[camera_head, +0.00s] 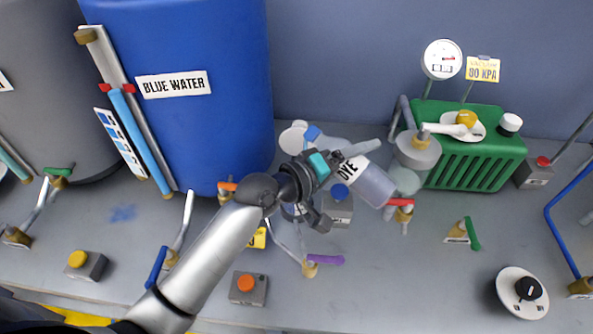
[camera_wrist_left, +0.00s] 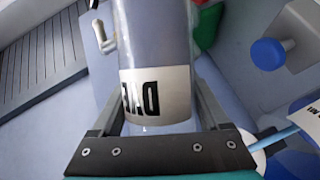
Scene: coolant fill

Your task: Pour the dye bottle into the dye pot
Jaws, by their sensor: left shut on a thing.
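My left gripper (camera_head: 328,185) is shut on the dye bottle (camera_head: 374,186), a clear, pale bottle with a white "DYE" label. In the head view the bottle is tilted, its far end pointing right and down, near a red-handled valve. In the left wrist view the bottle (camera_wrist_left: 155,35) stands between the two fingers of the gripper (camera_wrist_left: 158,112), its label near the finger bases. I cannot tell how much dye is inside. I cannot pick out the dye pot with certainty; the arm and gripper cover part of the bench. My right gripper is not in view.
A large blue tank (camera_head: 190,100) marked "BLUE WATER" stands at the back left. A green vacuum unit (camera_head: 478,160) with a gauge (camera_head: 441,60) stands right of the bottle. A purple-handled valve (camera_head: 325,260) and an orange-button box (camera_head: 248,288) lie in front.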

